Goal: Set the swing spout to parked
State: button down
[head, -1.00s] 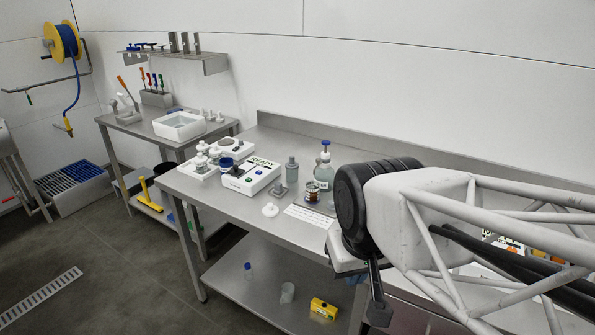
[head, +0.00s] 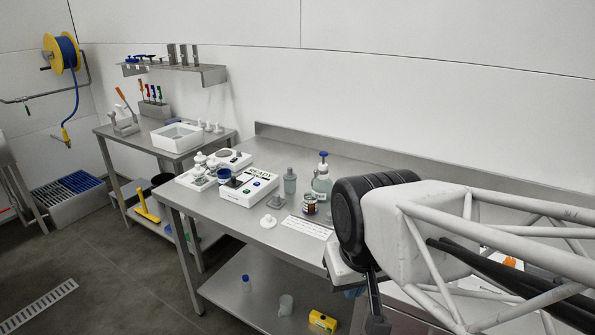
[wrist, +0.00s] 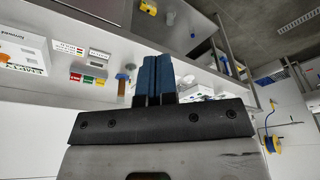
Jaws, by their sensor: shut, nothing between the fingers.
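I cannot pick out a swing spout for certain in either view. A grey bent pipe (head: 45,96) runs along the wall at the far left of the head view, below the hose reel; I cannot tell whether it is the spout. No parked mark is readable. My gripper (wrist: 153,62) shows in the wrist view with its two blue fingers together and nothing between them. In the head view my arm fills the right side, well apart from the pipe, and hides part of the bench.
A steel bench (head: 300,262) carries a white READY device (head: 250,187), bottles and a jar. A side table holds a white basin (head: 178,137). A yellow hose reel (head: 61,53) hangs on the wall. The floor (head: 110,270) at left is mostly open.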

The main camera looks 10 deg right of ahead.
jog(key=c, duration=1.8)
grip_release()
